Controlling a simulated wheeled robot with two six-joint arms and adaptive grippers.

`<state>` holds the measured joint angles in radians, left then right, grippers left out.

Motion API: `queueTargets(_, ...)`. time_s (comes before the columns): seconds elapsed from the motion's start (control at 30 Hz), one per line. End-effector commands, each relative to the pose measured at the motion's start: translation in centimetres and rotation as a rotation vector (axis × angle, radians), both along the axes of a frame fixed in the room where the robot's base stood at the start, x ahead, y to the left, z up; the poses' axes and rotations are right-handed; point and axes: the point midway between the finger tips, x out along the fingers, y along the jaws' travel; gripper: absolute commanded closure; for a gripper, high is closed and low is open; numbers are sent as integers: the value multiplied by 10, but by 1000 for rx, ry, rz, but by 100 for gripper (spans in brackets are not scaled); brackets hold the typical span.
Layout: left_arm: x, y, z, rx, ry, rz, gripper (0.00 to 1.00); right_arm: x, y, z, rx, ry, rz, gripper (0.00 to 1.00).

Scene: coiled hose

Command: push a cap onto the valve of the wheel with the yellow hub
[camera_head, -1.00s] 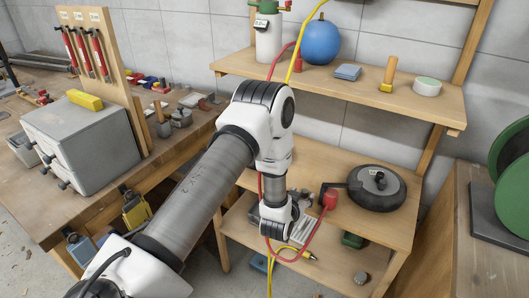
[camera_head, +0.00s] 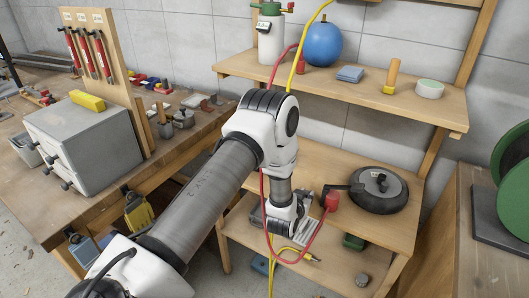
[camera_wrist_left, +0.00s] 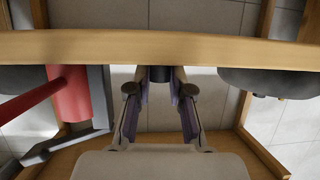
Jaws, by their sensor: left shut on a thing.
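My left gripper (camera_wrist_left: 160,90) shows in the left wrist view with its two fingertips close together. A small dark cylindrical piece (camera_wrist_left: 160,74) sits between the tips, in front of the pale wall. It is probably the cap, but its shape is mostly hidden. In the head view my left arm reaches down to the shelf unit, and its fingers are hidden or too small to make out. No yellow hub and no valve can be made out in either view. My right gripper is not in view.
A black round item (camera_head: 378,190) lies on the middle shelf near a red cylinder (camera_head: 332,201). Red (camera_head: 264,200) and yellow (camera_head: 271,270) hoses hang by my wrist. In the wrist view a wooden board (camera_wrist_left: 160,45) crosses close above the fingertips. A green reel (camera_head: 515,180) stands at right.

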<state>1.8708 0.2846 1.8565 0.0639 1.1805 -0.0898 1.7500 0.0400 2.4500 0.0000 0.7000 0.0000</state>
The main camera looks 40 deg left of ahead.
Motion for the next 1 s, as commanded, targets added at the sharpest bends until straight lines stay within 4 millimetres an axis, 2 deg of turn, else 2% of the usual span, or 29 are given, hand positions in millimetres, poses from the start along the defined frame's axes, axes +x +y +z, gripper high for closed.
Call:
queueTargets(0.27, -1, 0, 0, -1, 3, 0, 100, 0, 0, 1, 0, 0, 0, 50)
queueTargets(0.8, -1, 0, 49, -1, 2, 0, 100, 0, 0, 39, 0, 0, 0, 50)
queueTargets(1.0, -1, 0, 49, -1, 2, 0, 100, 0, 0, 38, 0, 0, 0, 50)
